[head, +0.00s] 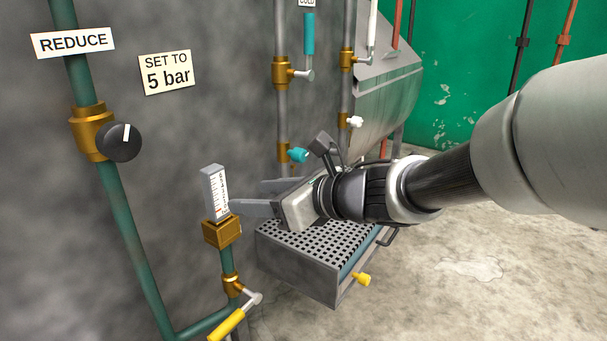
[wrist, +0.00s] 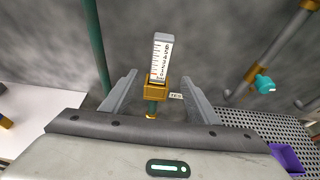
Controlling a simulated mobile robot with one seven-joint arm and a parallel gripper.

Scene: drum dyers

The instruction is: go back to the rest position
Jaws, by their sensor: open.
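My gripper (head: 255,198) is open and points left over the perforated drain box, beside the gauge. In the wrist view, the fingers of my gripper (wrist: 158,90) stand apart with nothing held between them. The grey gauge with a white scale (head: 215,190) stands upright on a brass block (head: 222,231). The gauge (wrist: 160,60) also shows in the wrist view, ahead of the fingers and centred between them. One fingertip looks close to the gauge in the head view; I cannot tell whether they touch.
A black knob (head: 119,142) sits on the green pipe at left. A yellow-handled valve (head: 228,323) is below the gauge. The perforated drain box (head: 295,274) is under my gripper. A teal valve knob (head: 298,155) lies behind it. Open concrete floor (head: 450,300) is at right.

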